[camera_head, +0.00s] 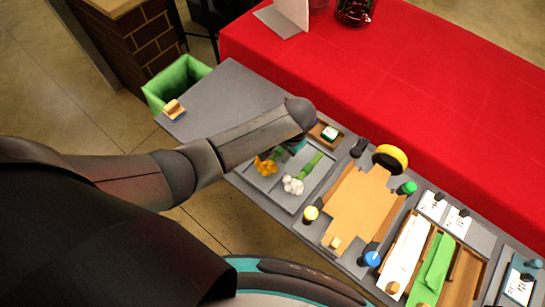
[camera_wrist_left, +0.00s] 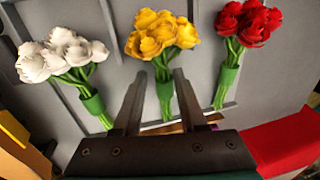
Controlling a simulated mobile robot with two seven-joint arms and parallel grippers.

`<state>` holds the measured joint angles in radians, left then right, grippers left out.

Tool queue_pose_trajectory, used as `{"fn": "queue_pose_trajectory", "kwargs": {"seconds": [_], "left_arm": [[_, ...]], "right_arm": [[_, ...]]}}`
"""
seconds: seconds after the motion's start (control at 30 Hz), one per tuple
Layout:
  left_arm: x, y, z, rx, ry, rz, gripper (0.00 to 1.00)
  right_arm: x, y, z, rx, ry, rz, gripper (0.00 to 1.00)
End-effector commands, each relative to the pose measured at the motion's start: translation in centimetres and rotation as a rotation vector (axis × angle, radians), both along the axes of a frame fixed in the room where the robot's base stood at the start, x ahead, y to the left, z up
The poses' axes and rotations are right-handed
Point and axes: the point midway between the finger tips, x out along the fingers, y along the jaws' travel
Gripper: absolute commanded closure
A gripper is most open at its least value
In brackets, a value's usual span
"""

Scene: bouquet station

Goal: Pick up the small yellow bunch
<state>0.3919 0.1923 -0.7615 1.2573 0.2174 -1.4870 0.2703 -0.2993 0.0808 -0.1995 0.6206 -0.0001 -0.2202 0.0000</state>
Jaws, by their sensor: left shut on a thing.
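The small yellow bunch (camera_wrist_left: 162,35) has its flowers away from my wrist and a green wrap round its stems. It also shows in the head view (camera_head: 265,166), partly under my left arm. My left gripper (camera_wrist_left: 159,78) is over the stems, with a finger on each side, shut on the bunch at the wrapped stem. In the head view my left gripper (camera_head: 287,149) is mostly hidden by its own arm. The bunch looks to be at the grey tray; I cannot tell whether it touches it. My right gripper is not in view.
A white bunch (camera_wrist_left: 60,55) and a red bunch (camera_wrist_left: 246,24) flank the yellow one closely. The white one shows in the head view (camera_head: 293,185). A brown wrapping sheet (camera_head: 360,205), yellow tape roll (camera_head: 391,158) and green bin (camera_head: 176,82) are nearby.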

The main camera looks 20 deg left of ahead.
Motion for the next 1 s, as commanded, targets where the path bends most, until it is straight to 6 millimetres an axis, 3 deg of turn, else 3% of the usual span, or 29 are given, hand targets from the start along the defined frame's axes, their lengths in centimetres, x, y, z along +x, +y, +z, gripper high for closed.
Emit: {"fn": "queue_pose_trajectory", "kwargs": {"seconds": [0.03, 0.2, 1.0], "left_arm": [[-0.03, 0.00, -0.01, 0.000, 0.001, 0.000, 0.81], [-0.07, 0.01, -0.05, 0.001, 0.002, 0.000, 1.00], [-0.22, 0.04, 0.29, 0.001, 0.006, 0.001, 1.00]], "right_arm": [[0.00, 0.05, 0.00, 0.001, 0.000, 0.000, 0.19], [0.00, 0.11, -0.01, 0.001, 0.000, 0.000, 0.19], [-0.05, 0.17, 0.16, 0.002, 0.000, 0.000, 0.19]]}}
